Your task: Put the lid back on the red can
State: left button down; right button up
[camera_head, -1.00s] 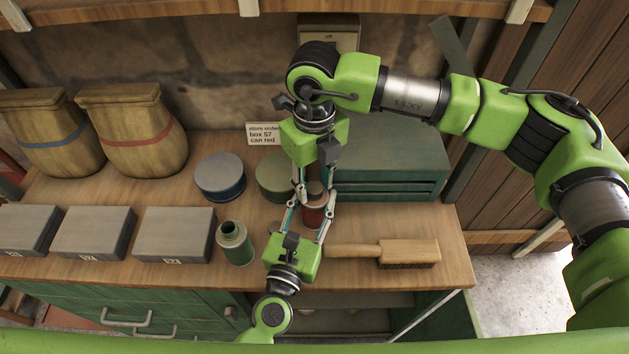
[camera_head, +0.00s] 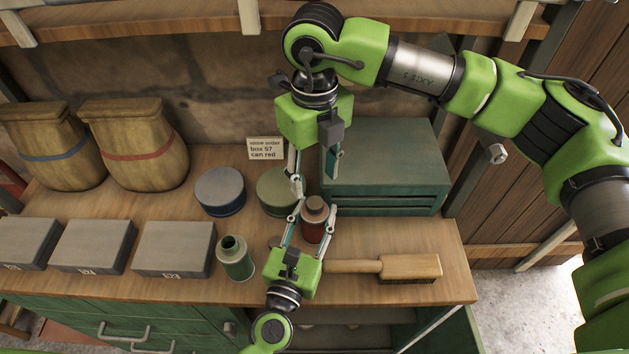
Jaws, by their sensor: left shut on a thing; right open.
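The red can (camera_head: 313,232) stands upright on the bench in front of the green chest. A small reddish-brown lid (camera_head: 315,203) appears to sit on its neck; I cannot tell how firmly it is seated. My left gripper (camera_head: 315,212) reaches up from the front edge and is shut on the red can, one finger on each side. My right gripper (camera_head: 315,181) points down just above and behind the lid. Its fingers are apart, with nothing visible between them.
An open green can (camera_head: 236,259) stands left of the red can, and a brush (camera_head: 405,268) lies to its right. Blue (camera_head: 220,190) and green (camera_head: 273,193) round tins stand behind. A green chest (camera_head: 385,170) is close at the back right. Grey boxes (camera_head: 174,247) line the left.

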pick_arm(q)
jog(key=c, duration=1.2)
grip_release()
jog(key=shift+c, duration=0.2)
jog(key=v, duration=1.2)
jog(key=shift+s, duration=0.15)
pick_arm(e)
jog(key=shift+s, duration=0.1)
